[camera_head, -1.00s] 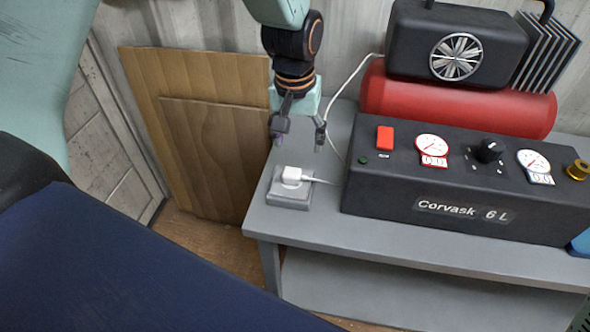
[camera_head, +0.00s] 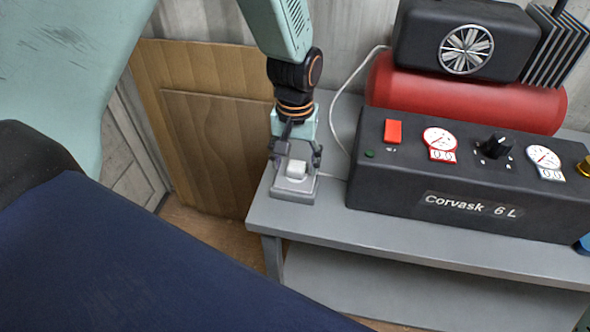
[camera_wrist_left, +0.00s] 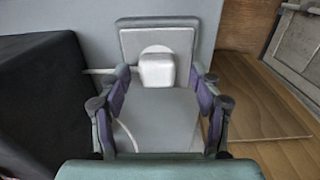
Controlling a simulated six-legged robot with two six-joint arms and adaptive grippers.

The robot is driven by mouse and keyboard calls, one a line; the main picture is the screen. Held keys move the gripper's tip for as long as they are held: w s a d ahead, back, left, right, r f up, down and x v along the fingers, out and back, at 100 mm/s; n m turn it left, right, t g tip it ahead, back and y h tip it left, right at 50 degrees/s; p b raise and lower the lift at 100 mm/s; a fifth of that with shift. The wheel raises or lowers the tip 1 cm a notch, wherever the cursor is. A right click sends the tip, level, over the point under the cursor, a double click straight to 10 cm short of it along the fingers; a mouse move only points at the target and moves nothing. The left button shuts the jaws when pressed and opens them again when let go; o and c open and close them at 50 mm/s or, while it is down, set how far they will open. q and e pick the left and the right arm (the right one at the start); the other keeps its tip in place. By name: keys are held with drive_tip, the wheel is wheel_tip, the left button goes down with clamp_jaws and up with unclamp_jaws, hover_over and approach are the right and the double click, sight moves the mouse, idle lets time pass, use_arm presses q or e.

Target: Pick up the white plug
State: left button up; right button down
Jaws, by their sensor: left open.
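The white plug (camera_head: 296,169) sits on a small grey block (camera_head: 293,190) near the left end of the grey bench. My left gripper (camera_head: 295,163) has come down over it, with one finger on each side of the plug. In the left wrist view the plug (camera_wrist_left: 157,69) lies ahead between the two open fingers, and the gripper (camera_wrist_left: 160,92) shows clear gaps on both sides of it. The plug's cord runs off to the left in that view. My right gripper is not in view.
The black Corvask compressor (camera_head: 460,180) stands on the bench (camera_head: 400,235) just right of the gripper, with a red tank (camera_head: 465,95) behind it. Wooden panels (camera_head: 215,140) lean on the wall to the left. The bench's front left corner is clear.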

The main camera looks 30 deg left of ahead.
use_arm(q)
drive_tip(key=shift+w+d+f, duration=0.1)
drive_tip(key=shift+d, duration=0.15)
drive_tip(key=shift+c, duration=0.8)
drive_tip(key=shift+a, duration=0.2)
drive_tip(key=c, duration=0.4)
drive_tip(key=shift+d, duration=0.15)
drive_tip(key=c, duration=0.5)
clamp_jaws()
